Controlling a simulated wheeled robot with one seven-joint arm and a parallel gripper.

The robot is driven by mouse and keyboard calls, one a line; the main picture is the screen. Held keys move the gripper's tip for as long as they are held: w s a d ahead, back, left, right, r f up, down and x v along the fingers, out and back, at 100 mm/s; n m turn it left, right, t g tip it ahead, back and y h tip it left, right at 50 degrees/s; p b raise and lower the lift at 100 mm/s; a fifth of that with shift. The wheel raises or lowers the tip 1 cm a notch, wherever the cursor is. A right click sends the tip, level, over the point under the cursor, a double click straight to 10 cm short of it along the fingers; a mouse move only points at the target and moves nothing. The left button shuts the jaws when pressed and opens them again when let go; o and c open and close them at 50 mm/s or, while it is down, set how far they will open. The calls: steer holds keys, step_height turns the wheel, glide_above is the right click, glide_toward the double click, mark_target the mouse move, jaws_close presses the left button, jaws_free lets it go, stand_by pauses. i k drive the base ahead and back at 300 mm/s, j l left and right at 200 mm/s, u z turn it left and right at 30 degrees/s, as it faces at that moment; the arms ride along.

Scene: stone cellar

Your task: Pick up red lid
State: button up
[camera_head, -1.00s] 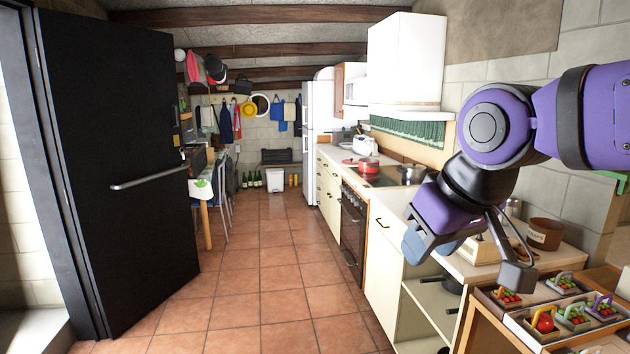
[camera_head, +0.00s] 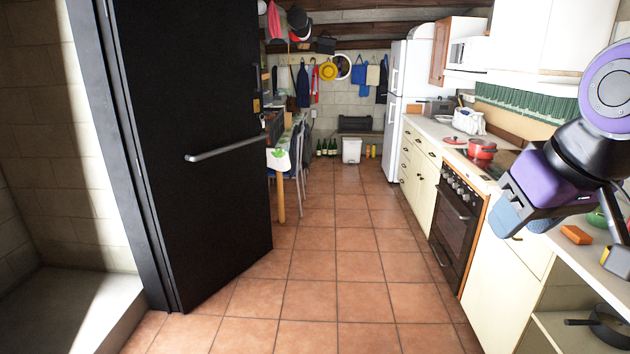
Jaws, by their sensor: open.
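A small flat red lid (camera_head: 454,140) appears to lie on the worktop beside the stove, just left of a red pot (camera_head: 482,149). It is small in view, so its details are hard to make out. My gripper (camera_head: 572,238) is at the right, in the foreground. Its jaws are apart with nothing between them. It is far nearer to me than the lid, and well short of it.
A long counter (camera_head: 497,228) with an oven (camera_head: 455,222) runs along the right. A black door (camera_head: 190,150) stands open on the left. A table (camera_head: 281,162) with chairs is behind it. The tiled floor (camera_head: 335,245) between is clear.

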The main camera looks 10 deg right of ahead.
mark_target(455, 140)
steer(key=i+j+z, duration=0.1)
steer(key=i+z, duration=0.3)
steer(key=i, duration=1.35)
steer(key=i+u, duration=0.1)
steer(key=i, duration=1.65)
steer(key=i+l, duration=0.2)
steer(key=i, duration=1.55)
steer(key=i+z, duration=0.3)
steer(key=i+j+z, duration=0.35)
steer(key=i, duration=0.15)
steer(key=i+j+z, duration=0.15)
steer(key=i+z, duration=0.15)
steer(key=i+j+z, duration=0.1)
steer(key=i+z, duration=0.3)
steer(key=i+j+z, duration=0.15)
steer(key=z, duration=0.25)
steer(key=i+j+z, duration=0.6)
steer(key=z, duration=0.2)
